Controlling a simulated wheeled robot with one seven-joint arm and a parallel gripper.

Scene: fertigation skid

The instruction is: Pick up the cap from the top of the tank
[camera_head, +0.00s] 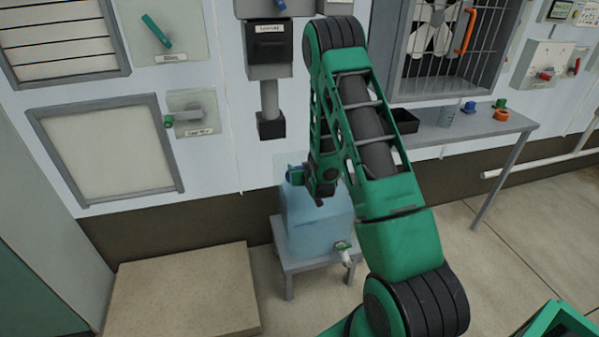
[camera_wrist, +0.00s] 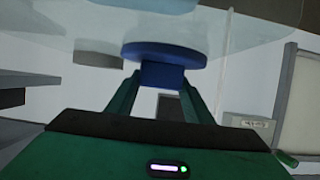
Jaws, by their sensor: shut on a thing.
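The tank (camera_head: 310,225) is a pale blue, translucent container on a small grey stand below my arm, with a tap low on its front. The cap (camera_head: 294,175) is blue and shows at the tank's upper left, beside my gripper (camera_head: 303,177). In the wrist view the cap (camera_wrist: 165,52) is a wide blue disc with a narrower block, and my gripper (camera_wrist: 161,80) is shut on that block from both sides. My gripper partly hides the tank's top in the head view. I cannot tell whether the cap touches the tank.
A grey shelf (camera_head: 455,127) to the right holds small coloured parts and a clear cup (camera_head: 447,117). A beige slab (camera_head: 182,292) lies on the floor at left. The wall behind carries a lever panel (camera_head: 193,113) and a grey box (camera_head: 268,50). Floor at right is clear.

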